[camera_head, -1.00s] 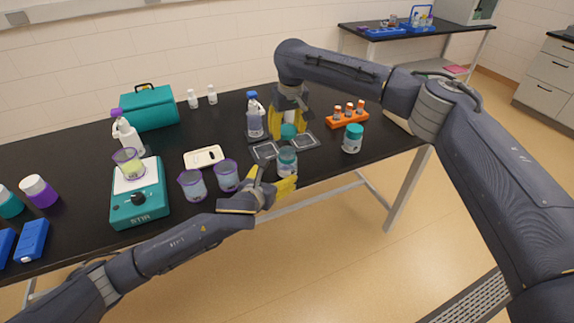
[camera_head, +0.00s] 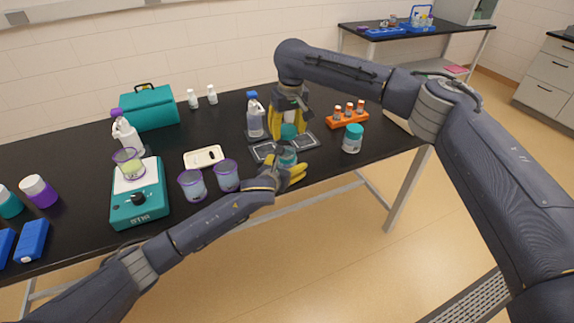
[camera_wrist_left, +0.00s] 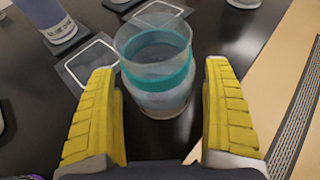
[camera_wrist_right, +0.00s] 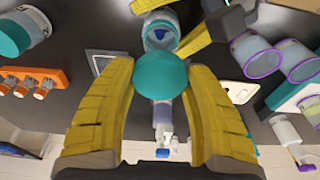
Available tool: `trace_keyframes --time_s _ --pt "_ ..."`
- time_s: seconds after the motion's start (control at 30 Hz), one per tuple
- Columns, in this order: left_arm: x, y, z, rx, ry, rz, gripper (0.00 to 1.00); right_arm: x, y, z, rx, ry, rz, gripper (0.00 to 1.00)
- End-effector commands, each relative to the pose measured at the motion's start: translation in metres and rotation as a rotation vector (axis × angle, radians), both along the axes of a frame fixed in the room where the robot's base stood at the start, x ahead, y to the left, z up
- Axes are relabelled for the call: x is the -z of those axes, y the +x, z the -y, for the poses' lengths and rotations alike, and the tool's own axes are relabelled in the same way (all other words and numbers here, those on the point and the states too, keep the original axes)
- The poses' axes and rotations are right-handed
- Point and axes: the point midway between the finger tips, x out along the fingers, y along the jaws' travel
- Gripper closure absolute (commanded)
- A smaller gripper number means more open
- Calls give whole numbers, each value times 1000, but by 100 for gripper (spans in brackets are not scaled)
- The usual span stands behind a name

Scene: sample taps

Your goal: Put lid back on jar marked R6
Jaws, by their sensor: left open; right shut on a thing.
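An open clear jar (camera_head: 287,157) with a teal band stands near the table's front edge. It also shows in the left wrist view (camera_wrist_left: 156,70). I cannot read a mark on it. My left gripper (camera_head: 291,175) is open, its yellow fingers on either side of the jar's near side, with a gap visible to each finger in the left wrist view. My right gripper (camera_head: 289,130) points down and is shut on a round teal lid (camera_wrist_right: 161,75). The lid is held beyond the jar in the head view, apart from its mouth.
A lidded teal jar (camera_head: 352,138) stands to the right, near an orange rack (camera_head: 347,119) of small bottles. Two purple-rimmed beakers (camera_head: 227,176) stand left of the open jar.

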Motion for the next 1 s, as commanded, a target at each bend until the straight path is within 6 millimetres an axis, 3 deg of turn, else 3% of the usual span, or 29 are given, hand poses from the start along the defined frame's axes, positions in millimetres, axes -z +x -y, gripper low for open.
trace_keyframes --time_s 0.47,1.0 --pt "1 3 2 1 -1 1 18 0 0 0 0 0 0 56" --pt "1 3 2 1 0 0 81 0 0 0 0 0 0 56"
